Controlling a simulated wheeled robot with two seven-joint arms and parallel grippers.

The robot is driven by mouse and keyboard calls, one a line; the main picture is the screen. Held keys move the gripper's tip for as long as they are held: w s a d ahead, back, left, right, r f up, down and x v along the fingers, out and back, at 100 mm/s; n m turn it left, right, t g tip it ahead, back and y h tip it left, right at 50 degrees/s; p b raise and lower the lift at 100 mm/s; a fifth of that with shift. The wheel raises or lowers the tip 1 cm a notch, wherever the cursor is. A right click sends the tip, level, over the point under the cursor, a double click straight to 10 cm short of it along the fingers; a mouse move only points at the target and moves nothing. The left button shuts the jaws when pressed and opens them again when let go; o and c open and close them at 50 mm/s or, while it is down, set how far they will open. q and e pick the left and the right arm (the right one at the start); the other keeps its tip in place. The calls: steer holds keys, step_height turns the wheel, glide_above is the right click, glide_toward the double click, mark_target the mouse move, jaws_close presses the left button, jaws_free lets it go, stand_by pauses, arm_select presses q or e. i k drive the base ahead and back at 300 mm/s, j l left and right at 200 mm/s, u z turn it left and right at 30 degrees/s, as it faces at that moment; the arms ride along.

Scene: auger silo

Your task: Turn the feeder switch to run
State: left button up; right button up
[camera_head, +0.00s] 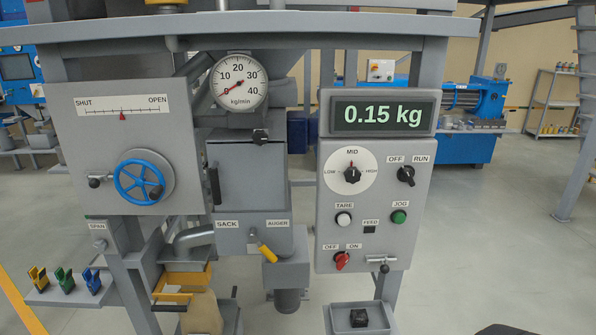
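The black rotary switch (406,175) marked OFF and RUN is at the upper right of the grey control panel (325,215). Its bar looks slanted from upper left to lower right, which lies toward OFF, but its pointer mark is too small to be sure. Below it is the green JOG button (399,217). A red OFF/ON switch (342,261) is at the lower left of the panel, under a dark FEED indicator (369,229).
A black MID dial (352,174) and a white TARE button (344,219) share the panel. The display (383,113) above reads 0.15 kg. A blue handwheel (139,182) and a yellow-handled lever (262,248) are to the left. The space before the panel looks clear.

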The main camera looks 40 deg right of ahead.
mark_target(407, 174)
steer(key=z, duration=1.65)
